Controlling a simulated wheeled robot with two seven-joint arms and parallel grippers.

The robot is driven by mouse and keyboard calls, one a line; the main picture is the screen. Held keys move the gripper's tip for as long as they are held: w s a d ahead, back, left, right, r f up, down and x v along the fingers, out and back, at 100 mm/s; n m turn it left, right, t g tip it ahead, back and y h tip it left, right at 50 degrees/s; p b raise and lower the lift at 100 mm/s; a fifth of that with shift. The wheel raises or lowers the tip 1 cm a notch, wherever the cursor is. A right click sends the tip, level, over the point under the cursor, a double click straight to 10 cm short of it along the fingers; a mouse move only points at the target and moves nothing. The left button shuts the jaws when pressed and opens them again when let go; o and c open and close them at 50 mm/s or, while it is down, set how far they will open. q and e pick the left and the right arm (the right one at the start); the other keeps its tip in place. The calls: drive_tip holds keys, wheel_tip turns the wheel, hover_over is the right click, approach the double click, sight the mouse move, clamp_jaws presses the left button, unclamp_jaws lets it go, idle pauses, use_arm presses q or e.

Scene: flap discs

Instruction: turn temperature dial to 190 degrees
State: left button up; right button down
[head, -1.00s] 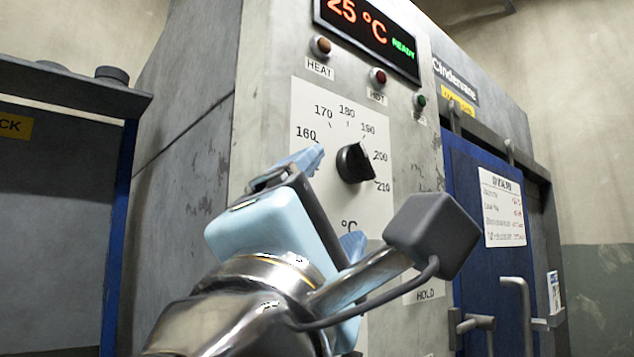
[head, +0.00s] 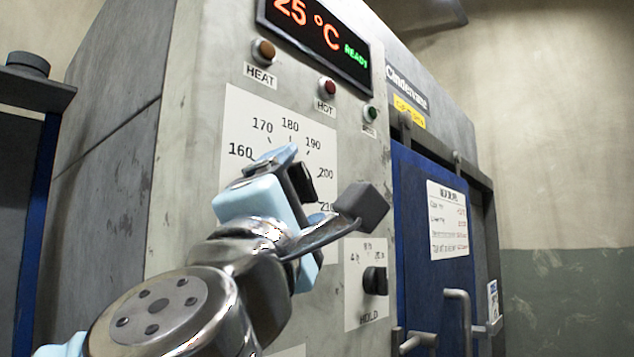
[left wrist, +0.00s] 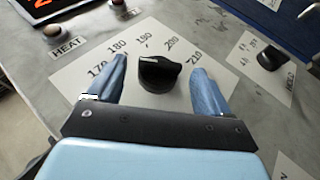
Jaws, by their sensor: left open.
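The black temperature dial (left wrist: 158,74) sits on a white scale plate (head: 240,128) marked from 160 to 210. In the left wrist view its raised grip lies between my two blue fingers, with gaps on both sides. My left gripper (left wrist: 158,90) is open, and its fingertips reach to about the dial's sides. In the head view my left gripper (head: 307,187) hides part of the dial (head: 303,181) and the lower scale. I cannot tell exactly which number the dial points to. My right gripper is not in view.
A smaller black hold dial (head: 375,281) is below and right. Lamps, including the heat lamp (head: 264,51), sit above the scale under the display (head: 318,36). A blue door (head: 415,190) with handles (head: 458,310) is at the right. A shelf (head: 35,92) is at the left.

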use_arm(q)
drive_tip(key=shift+w+d+r, duration=0.1)
drive_tip(key=shift+w+r, duration=0.1)
drive_tip(key=shift+w, duration=0.15)
drive_tip(key=shift+c, duration=0.5)
drive_tip(key=c, duration=0.9)
drive_tip(key=shift+c, duration=0.2)
drive_tip(key=shift+m+g, duration=0.3)
drive_tip(key=m+g, duration=0.2)
drive_tip(key=g, duration=0.1)
drive_tip(key=shift+s+r+h, duration=0.15)
drive_tip(key=shift+r+h, duration=0.2)
drive_tip(key=shift+h, duration=0.05)
drive_tip(key=shift+r+m+g, duration=0.2)
drive_tip(key=shift+m+g, duration=0.4)
drive_tip(key=shift+g, duration=0.9)
drive_tip(key=shift+y, duration=0.3)
